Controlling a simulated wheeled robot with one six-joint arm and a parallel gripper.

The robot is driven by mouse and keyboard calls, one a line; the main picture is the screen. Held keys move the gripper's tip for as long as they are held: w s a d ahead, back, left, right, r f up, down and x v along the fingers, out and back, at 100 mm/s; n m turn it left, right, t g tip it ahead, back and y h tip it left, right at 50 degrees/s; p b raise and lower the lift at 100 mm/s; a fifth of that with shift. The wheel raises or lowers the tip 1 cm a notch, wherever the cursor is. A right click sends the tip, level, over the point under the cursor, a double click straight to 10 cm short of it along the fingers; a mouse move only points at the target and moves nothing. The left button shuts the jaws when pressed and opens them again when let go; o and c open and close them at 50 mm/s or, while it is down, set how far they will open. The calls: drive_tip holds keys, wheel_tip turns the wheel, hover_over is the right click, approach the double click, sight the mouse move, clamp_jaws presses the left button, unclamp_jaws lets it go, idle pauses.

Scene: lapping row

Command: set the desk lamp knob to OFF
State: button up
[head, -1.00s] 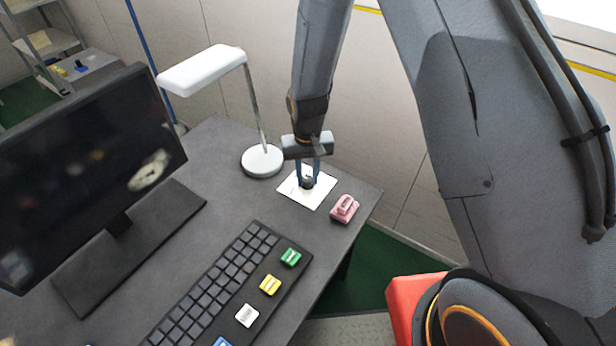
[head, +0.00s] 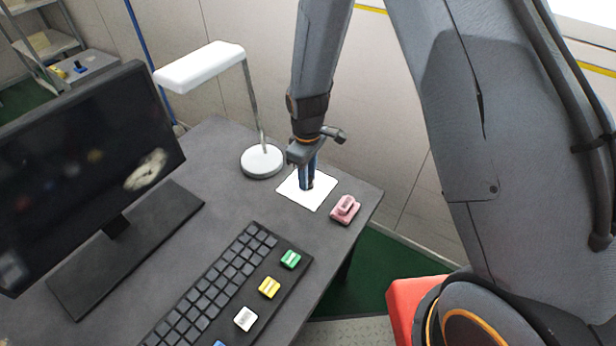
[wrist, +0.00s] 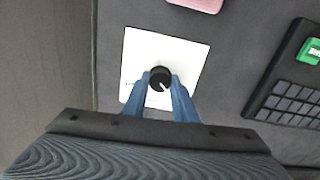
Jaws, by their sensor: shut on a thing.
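The desk lamp (head: 262,160) stands on the dark desk, with a white head on a thin post and a round white base. Its black knob (wrist: 160,78) sits on a white square plate (head: 292,193) to the right of the base; the plate also shows in the wrist view (wrist: 188,52). A white pointer mark on the knob points to the lower right in the wrist view. My gripper (head: 307,184) points down over the plate, its blue fingers shut on the knob, one on each side in the wrist view (wrist: 160,88). The plate's lettering is too small or covered to read.
A pink block (head: 345,209) sits right of the plate near the desk edge. A black keyboard (head: 225,285) with green, yellow and white blocks lies in front. A monitor (head: 90,160) stands at left. The wall is behind.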

drive_tip(key=shift+n, duration=0.6)
drive_tip(key=o, duration=1)
drive_tip(key=shift+s+a, duration=0.1)
drive_tip(key=shift+o, duration=0.2)
drive_tip(key=shift+r, duration=0.15)
drive_tip(key=shift+r, duration=0.3)
drive_tip(key=shift+r+b, duration=0.9)
drive_tip(key=shift+r, duration=2.6)
